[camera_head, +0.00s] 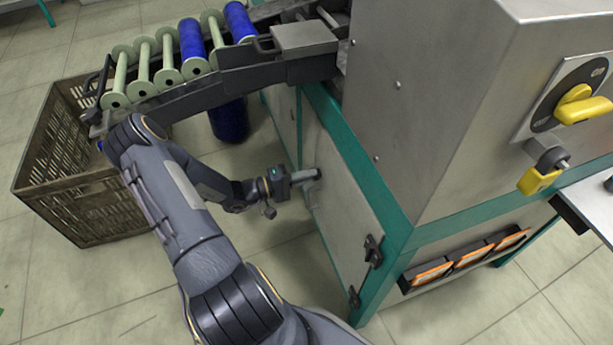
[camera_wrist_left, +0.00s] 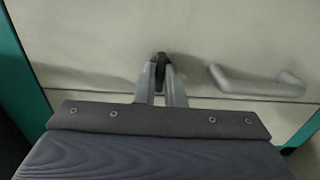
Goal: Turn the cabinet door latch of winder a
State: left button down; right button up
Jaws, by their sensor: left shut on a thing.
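The cabinet door (camera_head: 345,195) of the winder is a pale grey panel in a teal frame, and it looks closed. My left gripper (camera_head: 313,176) reaches to its far side. In the left wrist view the fingers of my left gripper (camera_wrist_left: 161,80) are shut on a small dark latch (camera_wrist_left: 160,58) on the door (camera_wrist_left: 100,50). The fingers hide most of the latch, so its angle is hard to tell. A silver bar handle (camera_wrist_left: 256,84) is on the door to the right of the fingers. My right gripper is in neither view.
A brown crate (camera_head: 75,190) stands on the floor at left. Above it a rack (camera_head: 200,85) holds several pale and blue bobbins (camera_head: 190,40). Tiled floor (camera_head: 280,260) is free before the door.

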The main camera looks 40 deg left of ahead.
pick_arm(q)
jog(key=c, duration=1.5)
grip_release()
jog(key=p+v, duration=0.2)
jog(key=v, duration=0.5)
jog(key=shift+s+a, duration=0.25)
jog(key=shift+s, duration=0.1)
jog(key=shift+s, duration=0.1)
